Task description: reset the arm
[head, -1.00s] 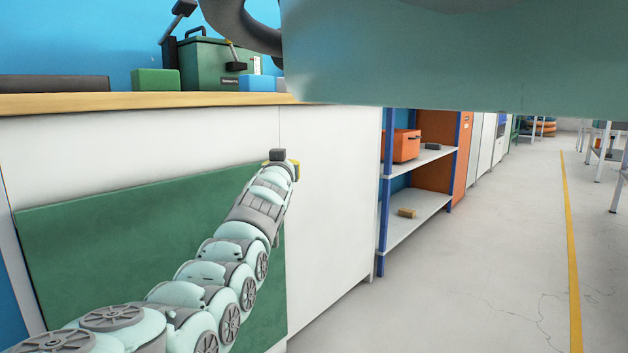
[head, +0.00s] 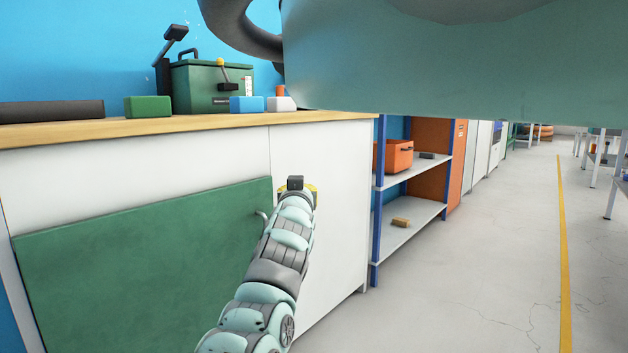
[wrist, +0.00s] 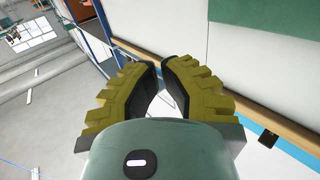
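My gripper (head: 298,187) is at the end of my pale-green and grey segmented arm in the head view. It is in front of the white cabinet, below the worktop and beside the top right corner of the green board. In the wrist view my gripper (wrist: 161,66) has two yellow ridged fingers with black pads. A narrow gap shows between the pads, and nothing is held in it. From the head view the fingers are too small to read.
The wooden worktop (head: 110,130) holds a green box (head: 205,88), a green block (head: 148,107) and a blue block (head: 247,104). A shelf (head: 405,225) stands right of the cabinet.

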